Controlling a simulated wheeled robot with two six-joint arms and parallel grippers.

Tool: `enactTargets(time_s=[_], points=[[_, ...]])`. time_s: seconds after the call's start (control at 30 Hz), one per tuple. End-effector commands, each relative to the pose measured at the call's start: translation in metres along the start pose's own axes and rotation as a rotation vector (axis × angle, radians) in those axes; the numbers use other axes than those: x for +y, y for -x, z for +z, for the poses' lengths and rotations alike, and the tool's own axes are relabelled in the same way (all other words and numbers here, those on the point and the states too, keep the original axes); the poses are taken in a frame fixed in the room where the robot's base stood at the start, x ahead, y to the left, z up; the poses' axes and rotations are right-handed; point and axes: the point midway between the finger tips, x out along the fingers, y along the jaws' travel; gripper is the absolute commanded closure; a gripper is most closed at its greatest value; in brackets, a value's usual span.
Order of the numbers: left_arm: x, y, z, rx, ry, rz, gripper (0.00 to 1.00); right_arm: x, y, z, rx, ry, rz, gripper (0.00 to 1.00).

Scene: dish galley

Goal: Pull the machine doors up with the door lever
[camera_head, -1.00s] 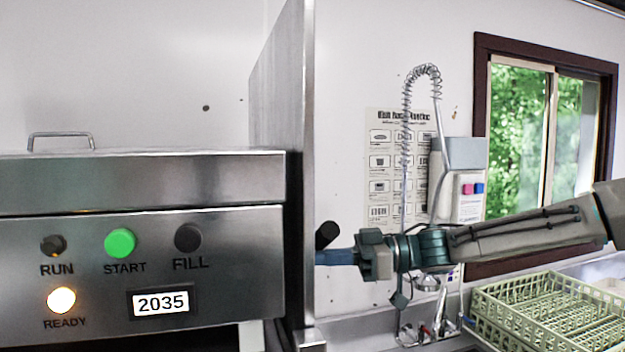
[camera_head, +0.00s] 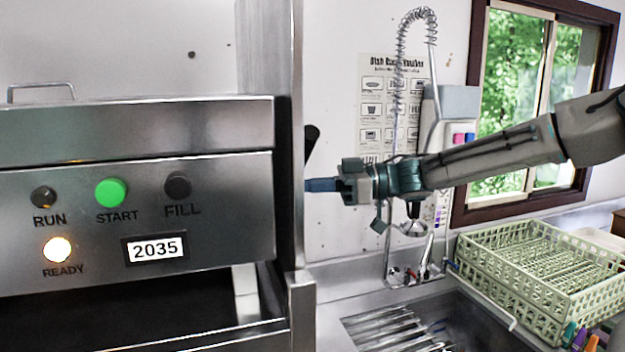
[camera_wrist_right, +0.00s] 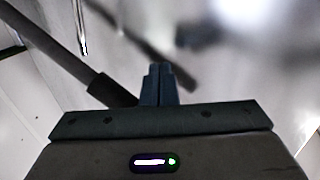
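The steel dish machine (camera_head: 70,225) fills the left of the head view. A dark open space shows under its front panel; the doors cannot be made out clearly. The black-gripped door lever (camera_head: 311,141) sticks up at the machine's right side, tilted. In the right wrist view the lever (camera_wrist_right: 75,62) slants down from upper left, its black end beside and behind my fingers. My right gripper (camera_head: 320,185) is just below the lever grip; its blue fingers (camera_wrist_right: 161,85) are shut together with nothing seen between them. Contact with the lever cannot be told. My left gripper is not in view.
A steel side wall (camera_head: 298,130) stands between machine and lever. To the right are a spray hose (camera_head: 398,95), a sink with a slatted rack (camera_head: 395,325) and a green dish crate (camera_head: 535,270). A window is behind my right arm.

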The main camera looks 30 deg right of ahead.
Motion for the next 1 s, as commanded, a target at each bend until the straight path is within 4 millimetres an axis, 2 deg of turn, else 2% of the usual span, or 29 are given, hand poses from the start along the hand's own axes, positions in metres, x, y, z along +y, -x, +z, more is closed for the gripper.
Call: enactTargets(time_s=[0.27,0.3,0.67,0.8,1.0], points=[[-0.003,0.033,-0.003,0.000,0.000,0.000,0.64,0.000,0.028,-0.008,0.006,-0.001,0.001,1.00],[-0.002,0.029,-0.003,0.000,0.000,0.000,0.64,0.000,0.033,-0.004,0.007,0.001,0.001,1.00],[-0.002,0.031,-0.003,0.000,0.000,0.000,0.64,0.000,0.076,-0.002,0.009,0.003,0.002,1.00],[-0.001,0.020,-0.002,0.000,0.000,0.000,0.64,-0.001,0.090,-0.001,0.011,0.006,-0.003,1.00],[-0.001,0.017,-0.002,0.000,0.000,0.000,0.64,0.000,0.100,-0.001,0.002,0.002,0.000,1.00]])
